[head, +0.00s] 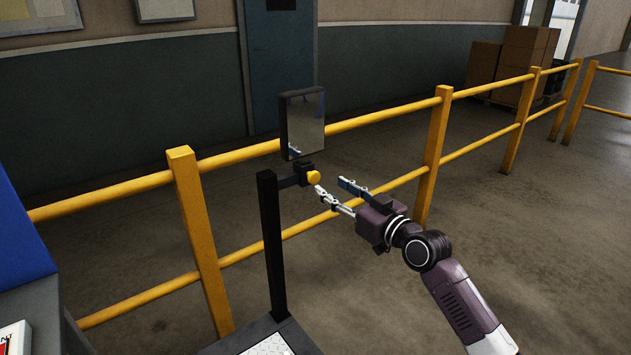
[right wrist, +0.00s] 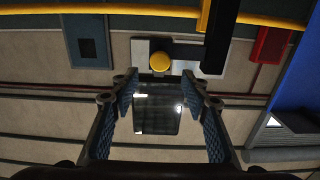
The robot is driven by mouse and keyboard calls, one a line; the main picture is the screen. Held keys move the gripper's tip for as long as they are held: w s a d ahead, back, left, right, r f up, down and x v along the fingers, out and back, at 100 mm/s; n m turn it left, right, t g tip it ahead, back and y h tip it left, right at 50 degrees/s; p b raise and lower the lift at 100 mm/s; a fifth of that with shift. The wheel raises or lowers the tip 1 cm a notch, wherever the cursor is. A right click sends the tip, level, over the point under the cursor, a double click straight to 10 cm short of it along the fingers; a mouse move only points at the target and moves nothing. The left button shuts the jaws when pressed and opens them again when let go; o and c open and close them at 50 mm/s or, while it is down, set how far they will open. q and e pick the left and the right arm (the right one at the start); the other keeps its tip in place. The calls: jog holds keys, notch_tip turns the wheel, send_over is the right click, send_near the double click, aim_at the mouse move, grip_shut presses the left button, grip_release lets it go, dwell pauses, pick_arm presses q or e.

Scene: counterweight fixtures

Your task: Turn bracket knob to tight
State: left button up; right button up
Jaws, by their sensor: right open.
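The yellow bracket knob (head: 314,177) sits on a small black bracket (head: 288,182) at the top of a black post (head: 271,245), just under a dark screen-like panel (head: 303,123). My right gripper (head: 331,187) is open and empty, with its fingertips close to the knob on its right side. In the right wrist view the knob (right wrist: 160,62) shows just beyond the open fingertips (right wrist: 160,80), roughly centred between them. The panel (right wrist: 155,112) shows behind, between the fingers. I cannot tell the knob's turn position. My left gripper is not in view.
A yellow guard rail (head: 432,155) runs behind the post. The post stands on a dark base with a pale metal plate (head: 268,345). A blue and grey unit (head: 25,275) stands at the left edge. Cardboard boxes (head: 520,58) are far off at the back right.

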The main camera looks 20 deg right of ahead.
aim_at(316, 178)
jog(key=p+x, duration=0.1)
jog(key=x, duration=0.4)
jog(key=shift+w+a, duration=0.1)
jog(key=shift+w, duration=0.05)
jog(key=shift+x, duration=0.75)
jog(key=shift+f, duration=0.15)
jog(key=c, duration=1.1)
jog(key=shift+c, duration=0.2)
